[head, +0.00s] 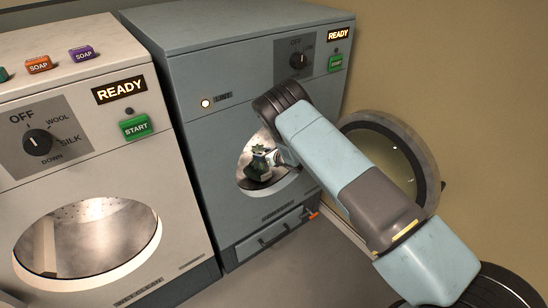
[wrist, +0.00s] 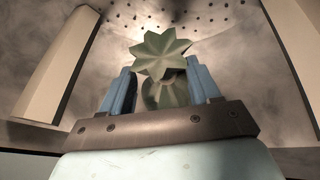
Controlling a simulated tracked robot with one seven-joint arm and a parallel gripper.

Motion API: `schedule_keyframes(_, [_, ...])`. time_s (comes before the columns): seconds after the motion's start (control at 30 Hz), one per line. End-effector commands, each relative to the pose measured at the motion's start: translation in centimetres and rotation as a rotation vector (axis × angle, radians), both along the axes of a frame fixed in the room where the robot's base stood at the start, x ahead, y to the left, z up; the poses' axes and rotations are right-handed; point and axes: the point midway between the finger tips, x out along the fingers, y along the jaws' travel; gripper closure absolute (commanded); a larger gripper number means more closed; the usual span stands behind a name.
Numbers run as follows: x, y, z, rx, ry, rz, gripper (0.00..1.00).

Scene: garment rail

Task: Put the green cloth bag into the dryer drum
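The green cloth bag (head: 258,165) shows upright within the round opening of the blue-grey dryer (head: 215,110), at the drum (head: 247,181). In the wrist view the bag (wrist: 163,55) has a star-shaped gathered top and sits between the two blue fingers. My gripper (wrist: 161,92) is shut on the bag, with a finger on each side of it. In the head view my gripper (head: 275,158) reaches into the opening from the right. The perforated drum wall (wrist: 220,18) shows behind the bag. The bag's underside is hidden, so I cannot tell whether it touches the drum floor.
The dryer's round door (head: 432,183) stands open at the right, close to my arm. A white machine (head: 80,150) with a round window stands at the left, with soap boxes (head: 82,53) on top. Pale drum fins (wrist: 57,60) flank my gripper. A drawer (head: 275,233) sits below the opening.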

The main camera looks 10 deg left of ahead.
Motion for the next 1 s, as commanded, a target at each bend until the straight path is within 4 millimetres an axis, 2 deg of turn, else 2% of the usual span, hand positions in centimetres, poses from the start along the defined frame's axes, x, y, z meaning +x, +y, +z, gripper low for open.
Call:
schedule_keyframes(0.2, [-2.1, -3.5, 1.7, 0.000, 0.002, -0.002, 0.39])
schedule_keyframes(0.4, [-3.5, -5.8, 2.8, -0.001, 0.001, -0.001, 0.39])
schedule_keyframes(0.6, [-4.1, -6.9, 3.3, 0.000, 0.001, 0.000, 0.39])
schedule_keyframes(1.0, [-4.2, -7.0, 3.4, 0.001, 0.000, 0.000, 0.39])
